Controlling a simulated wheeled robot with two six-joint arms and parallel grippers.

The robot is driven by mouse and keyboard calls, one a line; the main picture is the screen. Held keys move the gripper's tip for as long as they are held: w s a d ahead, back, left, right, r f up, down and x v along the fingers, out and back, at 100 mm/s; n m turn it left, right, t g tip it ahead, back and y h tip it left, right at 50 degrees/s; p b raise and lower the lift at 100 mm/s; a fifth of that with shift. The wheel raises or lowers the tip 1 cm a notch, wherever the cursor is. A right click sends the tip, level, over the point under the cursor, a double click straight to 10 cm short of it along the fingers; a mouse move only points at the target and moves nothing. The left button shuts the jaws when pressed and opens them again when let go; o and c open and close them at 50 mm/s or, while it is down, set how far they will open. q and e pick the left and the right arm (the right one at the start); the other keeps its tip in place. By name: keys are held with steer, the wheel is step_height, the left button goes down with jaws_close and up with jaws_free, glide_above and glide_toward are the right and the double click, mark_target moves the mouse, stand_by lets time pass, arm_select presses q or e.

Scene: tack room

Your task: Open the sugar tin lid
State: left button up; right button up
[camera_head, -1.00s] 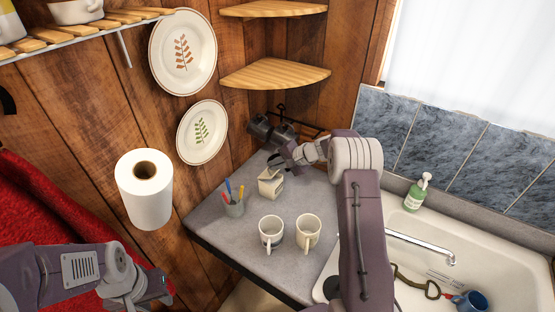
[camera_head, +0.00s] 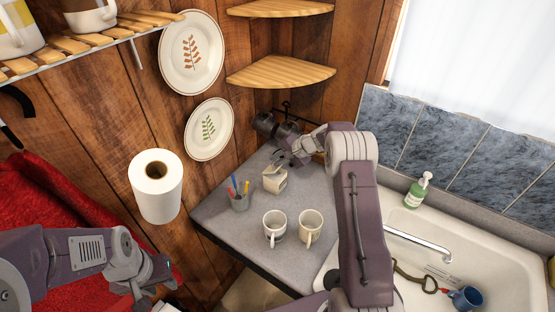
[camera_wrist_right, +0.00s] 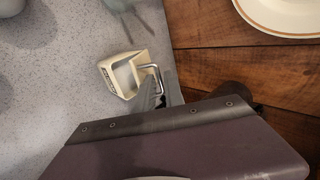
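The sugar tin appears to be the small cream box (camera_head: 275,182) at the back of the grey counter. In the right wrist view the cream box (camera_wrist_right: 112,80) shows a squared rim around a paler hollow, with a bent metal wire at its right side. I cannot tell how its lid stands. My right gripper (camera_head: 284,160) is just above and behind the box. In the wrist view its fingers (camera_wrist_right: 163,92) are beside the wire; contact and opening are unclear. My left gripper (camera_head: 160,275) is far from the tin, at lower left, its opening unclear.
A paper roll (camera_head: 156,190) is on the left wall. The sink (camera_head: 475,245) lies to the right.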

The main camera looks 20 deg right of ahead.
steer(key=b+v, duration=0.2)
steer(key=v, duration=0.7)
